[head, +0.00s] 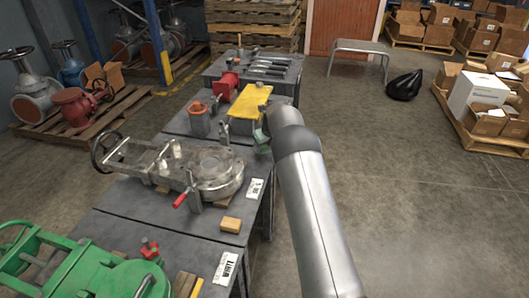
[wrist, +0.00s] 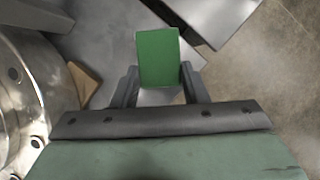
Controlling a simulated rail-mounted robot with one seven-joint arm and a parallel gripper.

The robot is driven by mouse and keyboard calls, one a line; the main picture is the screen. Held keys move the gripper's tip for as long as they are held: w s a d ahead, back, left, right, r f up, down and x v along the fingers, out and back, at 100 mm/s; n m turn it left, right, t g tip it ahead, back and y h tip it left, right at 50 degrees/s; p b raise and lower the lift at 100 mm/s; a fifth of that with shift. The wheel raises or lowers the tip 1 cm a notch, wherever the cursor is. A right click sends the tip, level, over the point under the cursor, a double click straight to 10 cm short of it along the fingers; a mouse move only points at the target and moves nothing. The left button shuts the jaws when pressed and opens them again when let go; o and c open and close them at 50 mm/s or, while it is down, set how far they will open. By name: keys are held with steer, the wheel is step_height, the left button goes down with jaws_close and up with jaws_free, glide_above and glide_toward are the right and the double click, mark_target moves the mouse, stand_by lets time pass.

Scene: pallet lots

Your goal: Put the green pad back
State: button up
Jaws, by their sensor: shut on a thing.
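The green pad (wrist: 158,57) is a flat green rectangle held between the two fingers of my gripper (wrist: 158,84) in the wrist view. My gripper is shut on it, and the pad's far end sticks out past the fingertips. Below it in the wrist view are grey table tops and a strip of floor. In the head view my gripper (head: 262,136) is at the right edge of the tables, mostly hidden by my arm. The pad cannot be made out clearly there.
A large metal valve (head: 215,172) lies on the middle table, with a tan block (head: 231,225) in front. A yellow plate (head: 250,101) and red vise (head: 226,85) are farther back. A green valve (head: 85,272) is at near left. Open floor (head: 430,215) lies right.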

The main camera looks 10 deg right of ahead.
mark_target(265, 149)
steer(key=shift+f, duration=1.35)
steer(key=shift+f, duration=0.15)
steer(key=o, duration=0.9)
steer(key=shift+o, duration=0.2)
